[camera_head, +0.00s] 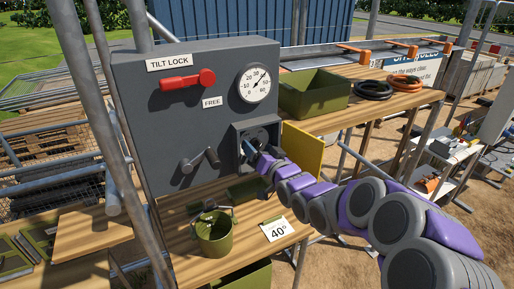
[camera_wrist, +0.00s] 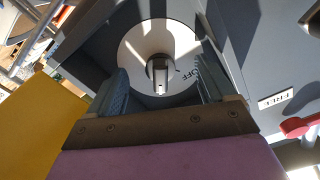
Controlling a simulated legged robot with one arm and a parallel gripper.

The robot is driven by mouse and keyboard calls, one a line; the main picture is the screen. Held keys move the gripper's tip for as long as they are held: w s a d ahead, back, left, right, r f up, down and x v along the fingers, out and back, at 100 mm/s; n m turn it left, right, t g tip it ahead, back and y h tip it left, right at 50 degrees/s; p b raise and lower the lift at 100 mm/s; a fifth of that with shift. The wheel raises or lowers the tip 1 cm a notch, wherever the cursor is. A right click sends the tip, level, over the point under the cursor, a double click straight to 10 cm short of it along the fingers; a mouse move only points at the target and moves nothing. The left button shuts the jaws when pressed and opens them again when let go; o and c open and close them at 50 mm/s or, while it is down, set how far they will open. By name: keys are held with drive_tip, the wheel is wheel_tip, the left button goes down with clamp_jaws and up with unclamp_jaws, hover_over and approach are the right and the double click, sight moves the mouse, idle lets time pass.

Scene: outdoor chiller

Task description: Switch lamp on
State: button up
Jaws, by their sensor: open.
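A rotary switch knob (camera_wrist: 160,75) stands out from a round white dial plate (camera_wrist: 135,50) inside a recess. The letters OFF are readable on the plate, to the lower right of the knob. My gripper (camera_wrist: 161,86) is open, one finger on each side of the knob, with visible gaps. I cannot tell how deep the fingertips are relative to the knob. In the head view my gripper (camera_head: 250,150) is at the recessed box (camera_head: 240,128) on the grey cabinet (camera_head: 135,100), and my arm hides most of the dial. No lamp is recognisable in either view.
A yellow door (camera_head: 305,148) stands open right of the recess. The cabinet carries a red TILT LOCK lever (camera_head: 188,80), a gauge (camera_head: 254,86) and a crank (camera_head: 201,160). A green bucket (camera_head: 214,232) and a 40° card (camera_head: 278,229) are on the wooden bench below.

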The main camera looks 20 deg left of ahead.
drive_tip(key=shift+o, duration=0.6)
drive_tip(key=shift+a, duration=0.2)
drive_tip(key=shift+w+d, duration=0.1)
drive_tip(key=shift+d, duration=0.05)
drive_tip(key=shift+d, duration=0.45)
drive_tip(key=b+v, duration=0.3)
drive_tip(key=v, duration=0.3)
drive_tip(key=shift+s, duration=0.4)
drive_tip(key=shift+d, duration=0.1)
